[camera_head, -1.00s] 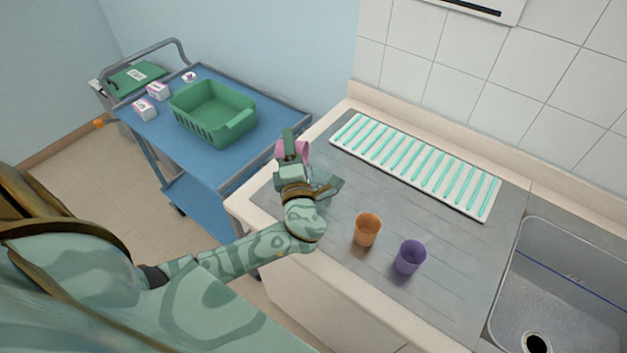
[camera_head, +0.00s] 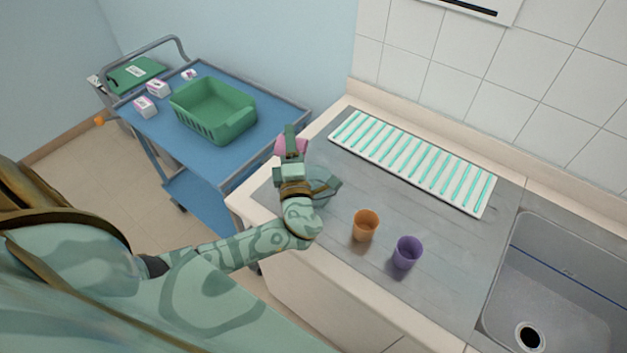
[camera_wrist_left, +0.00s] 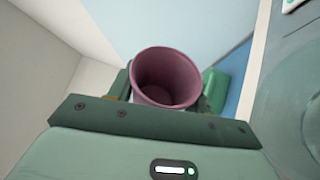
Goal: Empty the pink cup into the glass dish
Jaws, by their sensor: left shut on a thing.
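The pink cup (camera_head: 283,147) is held in my left gripper (camera_head: 291,150) above the left end of the counter, mostly hidden behind the gripper in the head view. In the left wrist view, the cup (camera_wrist_left: 168,78) sits between the fingers with its open mouth towards the camera. I cannot tell whether anything is inside. A clear rounded shape, apparently the glass dish (camera_head: 322,190), shows beside my left wrist on the counter, partly hidden by it. Faint round outlines show at the right edge of the left wrist view. My right gripper is out of view.
An orange cup (camera_head: 365,226) and a purple cup (camera_head: 406,253) stand upright on the grey drainboard. A white rack (camera_head: 413,161) with teal strips lies behind them. The sink (camera_head: 570,285) is at right. A blue trolley (camera_head: 208,160) with a green basket (camera_head: 212,108) stands at left.

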